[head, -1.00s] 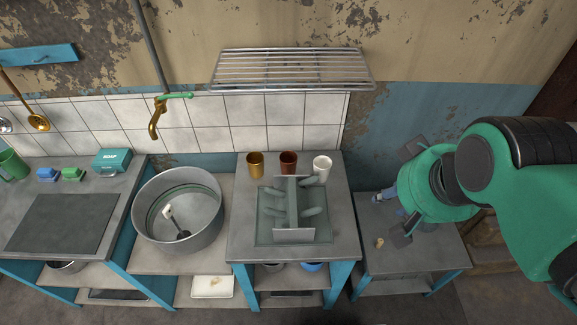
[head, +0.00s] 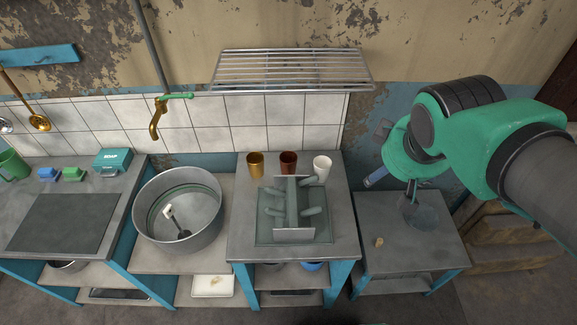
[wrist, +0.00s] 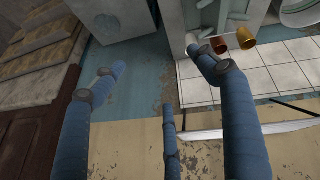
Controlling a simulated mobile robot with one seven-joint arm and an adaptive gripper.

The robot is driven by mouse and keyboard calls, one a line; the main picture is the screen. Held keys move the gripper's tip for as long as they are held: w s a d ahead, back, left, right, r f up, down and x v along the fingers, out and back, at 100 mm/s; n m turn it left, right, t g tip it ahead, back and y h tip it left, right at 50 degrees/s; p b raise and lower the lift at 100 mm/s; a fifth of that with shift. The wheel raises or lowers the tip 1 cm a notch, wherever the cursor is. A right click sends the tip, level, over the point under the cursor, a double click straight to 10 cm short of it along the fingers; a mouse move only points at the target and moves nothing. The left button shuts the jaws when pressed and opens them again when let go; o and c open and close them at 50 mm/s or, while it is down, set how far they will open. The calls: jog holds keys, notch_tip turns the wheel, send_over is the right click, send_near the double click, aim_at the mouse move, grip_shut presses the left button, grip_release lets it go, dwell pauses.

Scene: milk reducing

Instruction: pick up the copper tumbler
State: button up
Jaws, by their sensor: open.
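The copper tumbler (head: 288,162) is reddish brown and stands upright at the back of the middle counter, between a golden tumbler (head: 255,164) and a white tumbler (head: 322,166). In the wrist view the copper tumbler (wrist: 219,45) shows near the top, beside the golden tumbler (wrist: 245,35) and close to the tip of one blue finger in the picture. My gripper (head: 390,182) is to the right of the tumblers, above the small right table, apart from them. Its blue fingers are spread in the wrist view (wrist: 156,63), with nothing between them.
A grey dish rack (head: 292,232) stands in front of the tumblers. A metal wall rack (head: 292,70) hangs above them. A large round basin (head: 178,210) is to the left. The right table (head: 400,265) holds a small tan piece (head: 379,242) and a grey dish-like object (head: 420,212).

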jog(key=w+a+f+n+h, duration=0.1)
jog(key=w+a+f+n, duration=0.15)
jog(key=w+n, duration=0.75)
jog(key=n+t+y+p, duration=0.1)
jog(key=n+y+p, duration=0.15)
jog(key=n, duration=1.85)
send_over(288, 165)
jog(key=s, duration=0.5)
notch_tip(288, 165, down, 23)
jog(key=shift+d+r, duration=0.15)
jog(key=shift+d, duration=0.05)
jog(key=b+x, duration=0.3)
jog(key=x, duration=0.5)
jog(key=shift+f, duration=0.25)
jog(key=shift+w, duration=0.1)
